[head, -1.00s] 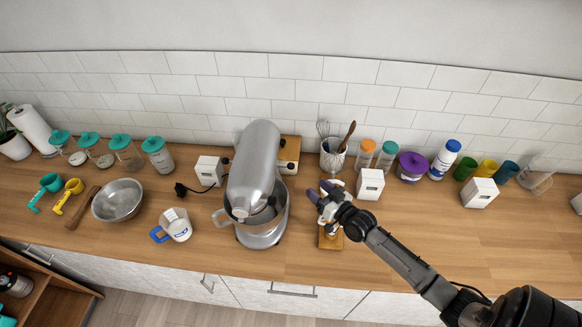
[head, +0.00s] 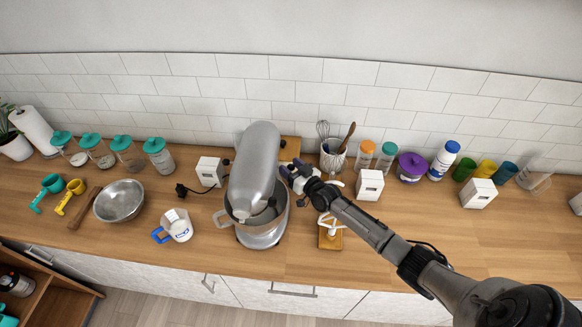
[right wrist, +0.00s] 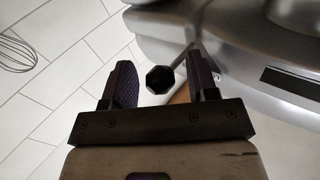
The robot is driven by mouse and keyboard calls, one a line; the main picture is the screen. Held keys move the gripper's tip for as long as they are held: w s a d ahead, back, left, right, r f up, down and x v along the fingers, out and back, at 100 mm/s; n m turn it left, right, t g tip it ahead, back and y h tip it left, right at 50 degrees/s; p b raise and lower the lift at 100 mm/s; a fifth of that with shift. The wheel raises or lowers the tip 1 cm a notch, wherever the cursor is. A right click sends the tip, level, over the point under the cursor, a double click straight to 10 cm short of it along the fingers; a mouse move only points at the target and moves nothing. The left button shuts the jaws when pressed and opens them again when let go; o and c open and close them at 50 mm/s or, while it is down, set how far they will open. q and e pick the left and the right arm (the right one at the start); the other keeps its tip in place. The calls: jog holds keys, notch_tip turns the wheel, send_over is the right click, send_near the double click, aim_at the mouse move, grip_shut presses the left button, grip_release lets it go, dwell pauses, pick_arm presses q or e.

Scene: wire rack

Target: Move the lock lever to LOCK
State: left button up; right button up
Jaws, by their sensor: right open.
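The grey stand mixer (head: 254,165) stands in the middle of the counter with its bowl (head: 262,222) under the head. In the right wrist view the mixer's silver body (right wrist: 230,30) fills the upper right. A dark faceted knob on a thin stem (right wrist: 160,78), seemingly the lock lever's end, shows there between my fingers, apart from both. My right gripper (head: 287,170) is open at the mixer's right side; its fingers (right wrist: 160,85) show in the right wrist view. In the head view the lever is hidden or too small to tell. My left gripper is not in view.
A white beater on a wooden block (head: 329,238) sits below my right arm. A utensil crock (head: 333,158) and a white box (head: 369,185) stand to the right of my gripper. A measuring jug (head: 178,226) is left of the mixer. The front right counter is clear.

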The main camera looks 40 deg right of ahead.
dwell(0.3)
grip_shut()
dwell(0.3)
